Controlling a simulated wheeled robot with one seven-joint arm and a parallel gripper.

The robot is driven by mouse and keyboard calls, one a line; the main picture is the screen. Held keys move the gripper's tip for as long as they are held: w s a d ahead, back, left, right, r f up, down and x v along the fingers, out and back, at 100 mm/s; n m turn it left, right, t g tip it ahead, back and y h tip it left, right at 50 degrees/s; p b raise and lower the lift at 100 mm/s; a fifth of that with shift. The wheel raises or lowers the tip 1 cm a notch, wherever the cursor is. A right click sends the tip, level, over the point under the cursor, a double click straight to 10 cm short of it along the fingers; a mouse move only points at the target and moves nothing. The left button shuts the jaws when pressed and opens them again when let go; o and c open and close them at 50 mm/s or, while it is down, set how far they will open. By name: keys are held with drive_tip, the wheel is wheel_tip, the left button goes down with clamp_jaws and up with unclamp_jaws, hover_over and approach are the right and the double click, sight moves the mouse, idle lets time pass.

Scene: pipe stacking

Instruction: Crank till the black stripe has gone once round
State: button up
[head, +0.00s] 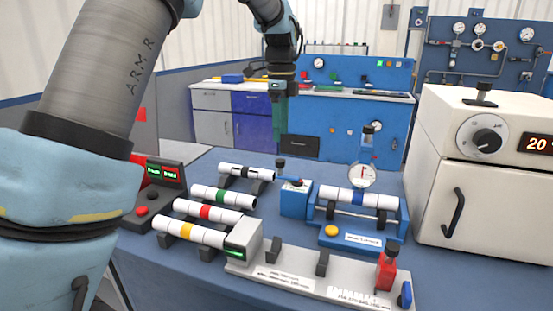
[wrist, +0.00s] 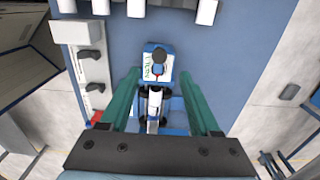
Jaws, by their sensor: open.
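A blue crank box (head: 296,200) with a black knob (head: 280,163) on top stands on the table, joined to a blue stand (head: 340,236). A white pipe with a blue band (head: 358,197) lies level on the stand; I see no clear black stripe along it. My gripper (head: 282,128) hangs fingers down above and behind the box, its green fingers apart and empty. In the wrist view, the crank box (wrist: 158,74) and its knob (wrist: 159,54) lie between and beyond the fingertips (wrist: 160,78). The pipe (wrist: 154,104) shows between the fingers, partly hidden.
A white pipe with black marks (head: 237,171) lies left of the box, with green-, red- and yellow-banded pipes nearer. A round gauge (head: 363,176) rises over the stand. A grey fixture (head: 300,273) runs along the front. A white oven (head: 492,185) stands right.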

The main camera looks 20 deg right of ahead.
sight(280, 160)
wheel_tip(280, 160, down, 10)
drive_tip(key=shift+r+p, duration=0.1)
drive_tip(key=shift+p, duration=0.6)
drive_tip(key=shift+c, duration=0.2)
clamp_jaws()
